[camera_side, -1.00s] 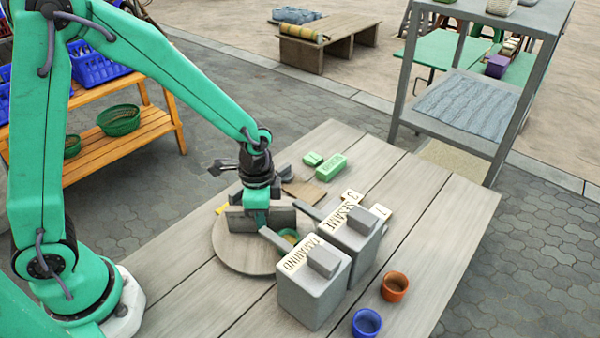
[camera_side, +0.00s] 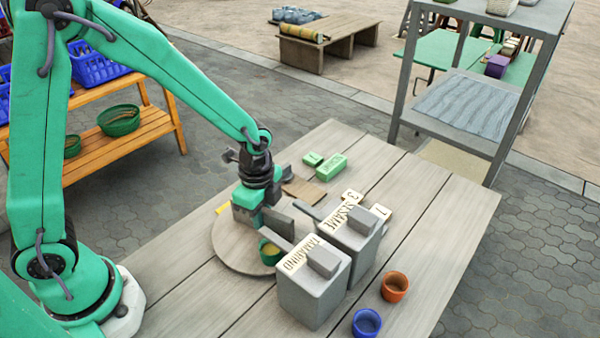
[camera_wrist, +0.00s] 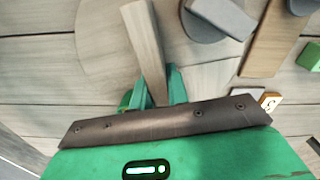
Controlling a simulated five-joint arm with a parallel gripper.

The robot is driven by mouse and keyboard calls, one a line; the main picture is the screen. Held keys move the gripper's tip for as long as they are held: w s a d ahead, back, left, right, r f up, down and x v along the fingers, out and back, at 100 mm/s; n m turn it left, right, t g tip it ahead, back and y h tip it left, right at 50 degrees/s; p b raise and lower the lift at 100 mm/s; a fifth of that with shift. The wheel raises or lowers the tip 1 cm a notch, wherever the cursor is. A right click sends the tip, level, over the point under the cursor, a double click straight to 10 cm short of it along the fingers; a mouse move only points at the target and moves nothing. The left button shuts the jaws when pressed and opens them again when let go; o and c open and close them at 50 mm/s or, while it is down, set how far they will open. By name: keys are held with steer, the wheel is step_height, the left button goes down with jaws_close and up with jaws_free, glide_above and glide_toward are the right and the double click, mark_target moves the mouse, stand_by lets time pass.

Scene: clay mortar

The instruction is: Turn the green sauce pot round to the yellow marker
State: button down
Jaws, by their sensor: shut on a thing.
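The green sauce pot (camera_side: 270,252), with a yellowish inside, stands on the front right part of the round wooden turntable (camera_side: 236,257). The yellow marker (camera_side: 222,209) is at the turntable's back left edge, across from the pot. My gripper (camera_side: 256,222) is low over the turntable, behind the pot. In the wrist view my gripper (camera_wrist: 157,88) is shut on a wooden bar (camera_wrist: 143,38) that lies across the turntable (camera_wrist: 95,35). I cannot clearly make out the pot in the wrist view.
Two grey lettered boxes, the tamarind box (camera_side: 315,285) and the sesame box (camera_side: 354,243), stand close right of the turntable. A blue cup (camera_side: 366,323) and an orange cup (camera_side: 395,287) are near the front. Green blocks (camera_side: 330,167) lie behind. The table's right side is clear.

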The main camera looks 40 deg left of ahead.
steer(key=shift+r+m, duration=0.1)
steer(key=shift+m, duration=10.8)
steer(key=c, duration=1.4)
jaws_free()
steer(key=shift+o, duration=0.2)
steer(key=shift+r, duration=0.1)
